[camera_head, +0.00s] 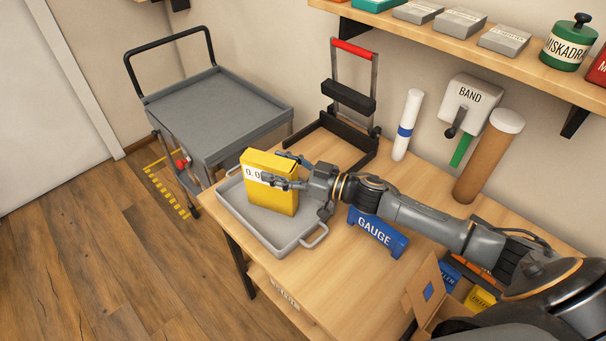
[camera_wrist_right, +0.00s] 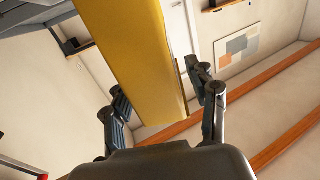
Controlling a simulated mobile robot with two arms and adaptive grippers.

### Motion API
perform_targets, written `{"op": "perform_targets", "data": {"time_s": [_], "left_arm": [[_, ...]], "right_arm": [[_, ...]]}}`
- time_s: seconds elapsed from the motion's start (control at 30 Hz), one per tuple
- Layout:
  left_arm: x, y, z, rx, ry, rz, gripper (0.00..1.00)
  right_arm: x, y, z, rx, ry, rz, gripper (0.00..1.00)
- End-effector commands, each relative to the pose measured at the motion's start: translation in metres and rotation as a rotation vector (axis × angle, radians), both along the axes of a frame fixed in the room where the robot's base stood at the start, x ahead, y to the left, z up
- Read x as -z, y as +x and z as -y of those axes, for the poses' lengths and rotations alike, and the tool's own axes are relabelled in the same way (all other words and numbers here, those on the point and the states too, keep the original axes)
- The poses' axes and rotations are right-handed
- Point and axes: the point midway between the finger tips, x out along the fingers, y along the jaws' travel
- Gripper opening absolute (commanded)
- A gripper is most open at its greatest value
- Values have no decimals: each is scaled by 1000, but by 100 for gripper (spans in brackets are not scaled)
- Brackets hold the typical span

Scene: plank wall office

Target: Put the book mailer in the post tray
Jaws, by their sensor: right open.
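A yellow packet (camera_head: 280,200), which I take to be the book mailer, stands upright in the grey post tray (camera_head: 293,241) on the bench. A white label beginning "0.0" shows on it, partly covered by a finger. My right gripper (camera_head: 281,168) is open around the packet's upper part, one finger on each side. In the right wrist view the packet (camera_wrist_right: 144,60) fills the space between the spread fingers. Whether either finger touches it I cannot tell. My left gripper is not in view.
A blue gauge block (camera_head: 376,231) lies right of the tray. An open carton (camera_head: 428,289) with blue and yellow packs sits at the front right. A black stand (camera_head: 349,95), white tube (camera_head: 407,125) and brown tube (camera_head: 488,158) stand behind. A grey cart (camera_head: 215,105) is beyond the bench.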

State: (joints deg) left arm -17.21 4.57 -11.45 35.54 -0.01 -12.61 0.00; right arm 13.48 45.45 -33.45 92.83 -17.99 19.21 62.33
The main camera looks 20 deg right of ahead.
Motion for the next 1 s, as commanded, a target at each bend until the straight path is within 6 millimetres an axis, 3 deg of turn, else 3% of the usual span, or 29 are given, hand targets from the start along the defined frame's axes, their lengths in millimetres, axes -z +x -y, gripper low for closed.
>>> {"op": "perform_targets", "data": {"time_s": [0.2, 0.43, 1.0], "left_arm": [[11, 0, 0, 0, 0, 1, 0], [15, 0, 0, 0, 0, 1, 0], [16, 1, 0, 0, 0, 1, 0]], "right_arm": [[4, -38, 34, 0, -2, -5, 58], [2, -62, 56, 0, -1, -4, 58], [0, -71, 64, -1, 0, 0, 58]]}}
